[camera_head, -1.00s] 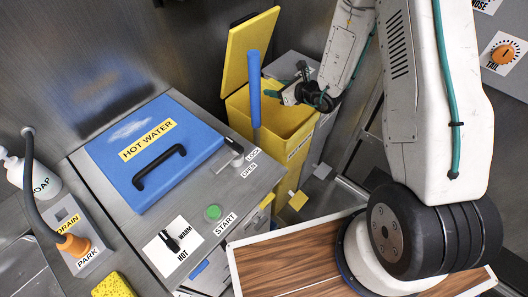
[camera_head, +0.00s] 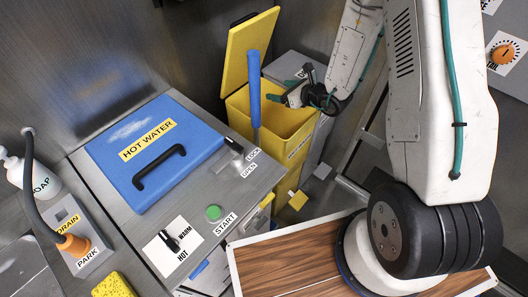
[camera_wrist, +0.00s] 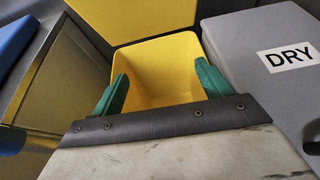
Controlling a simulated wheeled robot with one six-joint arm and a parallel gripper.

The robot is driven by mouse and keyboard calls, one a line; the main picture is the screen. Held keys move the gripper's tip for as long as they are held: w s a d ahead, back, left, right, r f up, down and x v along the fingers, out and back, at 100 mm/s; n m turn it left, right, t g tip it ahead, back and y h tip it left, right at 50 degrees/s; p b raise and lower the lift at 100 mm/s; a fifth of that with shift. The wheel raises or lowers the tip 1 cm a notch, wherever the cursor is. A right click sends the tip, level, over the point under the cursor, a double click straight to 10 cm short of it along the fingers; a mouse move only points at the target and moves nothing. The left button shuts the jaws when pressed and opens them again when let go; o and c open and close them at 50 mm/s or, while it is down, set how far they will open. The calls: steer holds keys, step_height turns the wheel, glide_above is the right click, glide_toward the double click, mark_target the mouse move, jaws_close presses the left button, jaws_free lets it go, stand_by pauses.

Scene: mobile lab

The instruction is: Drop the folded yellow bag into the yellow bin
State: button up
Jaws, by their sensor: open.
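The yellow bin (camera_head: 272,117) stands at the back with its yellow lid (camera_head: 246,52) raised. In the wrist view the open bin (camera_wrist: 158,58) lies straight ahead, and I look down into its yellow inside. My gripper (camera_head: 290,92) is over the bin's mouth. In the wrist view its two green fingertips (camera_wrist: 162,88) are spread wide apart with nothing between them. I cannot make out the folded yellow bag in either view; yellow on yellow or the gripper's bar could hide it.
A grey bin marked DRY (camera_wrist: 268,65) stands right beside the yellow bin. A blue upright handle (camera_head: 254,90) rises in front of the bin's left side. The hot water unit with its blue lid (camera_head: 155,150) is at left. A wood-topped surface (camera_head: 280,265) lies below my arm.

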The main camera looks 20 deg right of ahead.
steer(key=v, duration=0.5)
steer(key=shift+s+d+r, duration=0.1)
steer(key=shift+s+d, duration=0.05)
